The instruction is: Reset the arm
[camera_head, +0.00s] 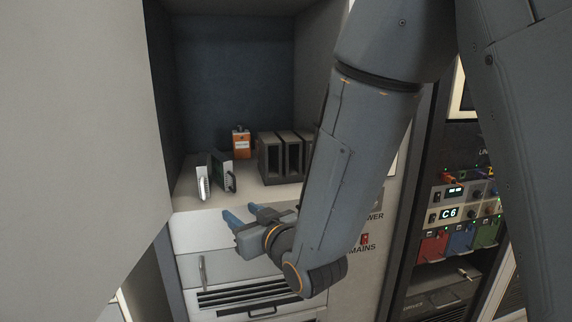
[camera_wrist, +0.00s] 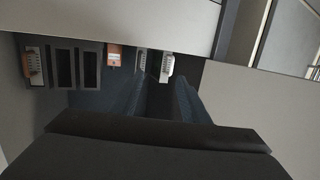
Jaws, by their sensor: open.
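My gripper (camera_head: 243,215) is open and empty in the head view. It is in front of the lower edge of an open rack compartment, below the shelf, with its blue fingers pointing left. My arm comes down from the upper right. In the wrist view my gripper's two dark blue fingers (camera_wrist: 156,95) are spread apart with nothing between them.
On the shelf (camera_head: 248,193) stand two modules with pale connectors (camera_head: 222,172), an orange box (camera_head: 241,143) and dark slotted holders (camera_head: 283,158). A large grey panel (camera_head: 75,130) fills the left. A rack with coloured modules (camera_head: 460,238) stands at right.

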